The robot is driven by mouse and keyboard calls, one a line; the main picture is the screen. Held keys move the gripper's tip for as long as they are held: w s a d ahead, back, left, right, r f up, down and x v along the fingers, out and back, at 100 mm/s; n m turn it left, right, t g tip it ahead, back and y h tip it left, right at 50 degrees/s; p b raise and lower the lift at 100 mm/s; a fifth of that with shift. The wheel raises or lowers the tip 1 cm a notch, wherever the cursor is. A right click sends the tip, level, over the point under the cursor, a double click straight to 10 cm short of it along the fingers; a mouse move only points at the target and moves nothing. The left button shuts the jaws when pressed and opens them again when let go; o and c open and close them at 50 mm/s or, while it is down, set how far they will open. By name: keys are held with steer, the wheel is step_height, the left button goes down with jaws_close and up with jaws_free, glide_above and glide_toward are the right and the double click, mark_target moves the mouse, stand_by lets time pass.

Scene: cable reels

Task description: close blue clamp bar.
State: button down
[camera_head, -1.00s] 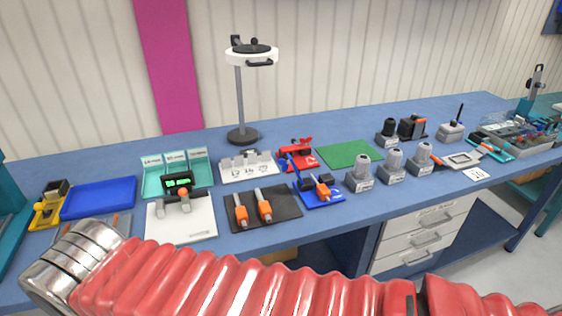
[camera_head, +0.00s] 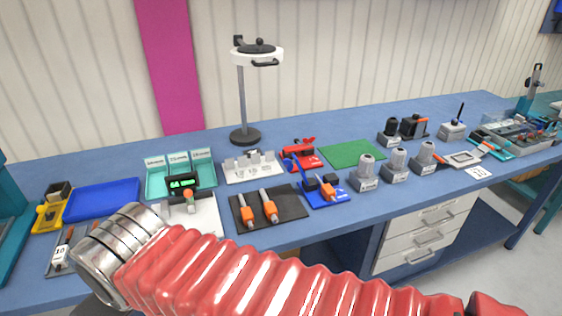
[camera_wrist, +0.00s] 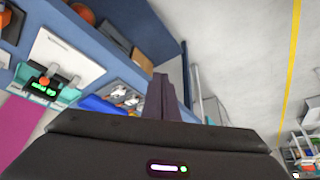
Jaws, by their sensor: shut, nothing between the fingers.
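The blue clamp stands on a small blue base (camera_head: 328,195) on the bench in the head view. Its blue bar (camera_head: 293,166) points up and to the left, raised off the base. An orange-and-black piece (camera_head: 326,187) sits on that base. My gripper is outside the head view; only my arm shows at the bottom, well in front of the clamp. In the wrist view my gripper (camera_wrist: 164,82) is shut and empty, with bench items off to its left. I cannot make out the blue clamp in the wrist view.
A red clamp (camera_head: 302,154) stands just behind the blue one. A black mat (camera_head: 248,218) with orange-handled tools is to its left. Grey cylinders (camera_head: 367,170) stand to its right, and a green mat (camera_head: 352,153) lies behind. A lamp (camera_head: 243,105) rises at the back.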

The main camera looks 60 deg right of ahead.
steer(key=w+d+n+g+h, duration=0.3)
steer(key=w+d, duration=0.1)
steer(key=d, duration=0.7)
steer(key=w+d+n+g+h, duration=0.2)
steer(key=w+d+g+h, duration=0.1)
steer(key=d, duration=0.8)
steer(key=d+f+n+g+h, duration=0.1)
steer(key=d+n+g, duration=0.2)
steer(key=d, duration=1)
steer(key=d+f+n+g+h, duration=0.1)
steer(key=d+n+g+h, duration=0.1)
steer(key=d, duration=1.1)
steer(key=shift+w+f+n+g+h, duration=0.15)
steer(key=shift+f+n+g+h, duration=0.25)
steer(key=shift+g, duration=0.7)
steer(key=x, duration=0.9)
steer(key=shift+d+f, duration=0.15)
steer(key=shift+f, duration=0.15)
steer(key=s+d, duration=0.1)
steer(key=s+d+r, duration=0.1)
steer(key=d, duration=0.1)
steer(key=shift+s+d, duration=0.25)
steer(key=shift+s, duration=0.1)
